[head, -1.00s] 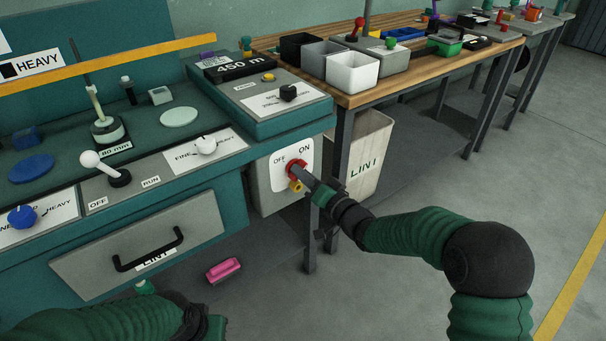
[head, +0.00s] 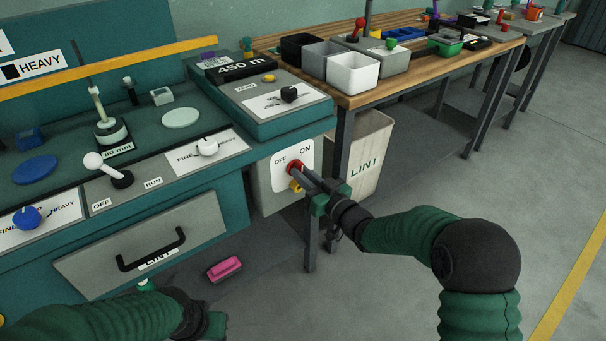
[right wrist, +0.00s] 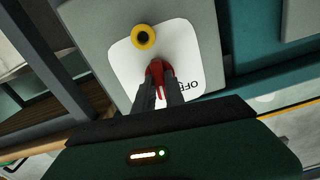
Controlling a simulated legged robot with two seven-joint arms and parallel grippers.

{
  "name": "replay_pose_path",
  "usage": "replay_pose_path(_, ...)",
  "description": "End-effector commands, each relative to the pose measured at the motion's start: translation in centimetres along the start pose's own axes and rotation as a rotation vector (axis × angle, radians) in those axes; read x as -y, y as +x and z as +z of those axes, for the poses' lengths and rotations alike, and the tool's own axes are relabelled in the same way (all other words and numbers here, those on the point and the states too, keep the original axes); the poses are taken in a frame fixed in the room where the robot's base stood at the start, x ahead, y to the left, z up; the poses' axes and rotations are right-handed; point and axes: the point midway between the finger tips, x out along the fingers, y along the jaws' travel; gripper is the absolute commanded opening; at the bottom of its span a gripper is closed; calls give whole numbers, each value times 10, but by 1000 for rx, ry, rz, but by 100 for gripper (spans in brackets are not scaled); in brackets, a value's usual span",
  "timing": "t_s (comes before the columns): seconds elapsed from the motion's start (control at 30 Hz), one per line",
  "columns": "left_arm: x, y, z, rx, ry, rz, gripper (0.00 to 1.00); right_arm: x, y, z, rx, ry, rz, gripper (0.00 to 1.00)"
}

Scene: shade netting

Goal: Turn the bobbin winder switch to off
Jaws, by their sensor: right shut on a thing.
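A red rotary switch (head: 294,166) sits on a white plate (head: 279,172) marked OFF at left and ON at right, on a grey box at the end of the teal machine. My right gripper (head: 305,175) is shut on the red switch. In the right wrist view, both fingers straddle the red switch (right wrist: 158,72), and the OFF lettering shows upside down beside it. The fingers hide part of the switch, so its exact setting is hard to read. My left gripper (head: 207,322) is low at the bottom left, away from the switch; its fingers do not show clearly.
A yellow ring (head: 296,186) sits just below the switch. A white-knobbed lever (head: 94,161) marked OFF and RUN stands on the machine panel. A LINT bin (head: 368,150) and a table leg (head: 311,232) are close to my right gripper. The floor at right is clear.

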Motion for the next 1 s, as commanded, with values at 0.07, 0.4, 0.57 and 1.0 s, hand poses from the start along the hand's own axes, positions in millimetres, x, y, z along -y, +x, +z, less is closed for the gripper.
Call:
replay_pose_path(0.07,0,1,0,0,0,0,0,-1,-1,3,6,-71,2,0)
replay_pose_path(0.4,0,7,2,0,0,0,0,0,-1,4,7,-394,1,0)
replay_pose_path(0.57,0,12,3,0,0,0,0,0,-1,5,8,-542,1,0)
replay_pose_path(1.0,0,23,5,0,0,0,0,1,-1,6,9,-843,-2,0)
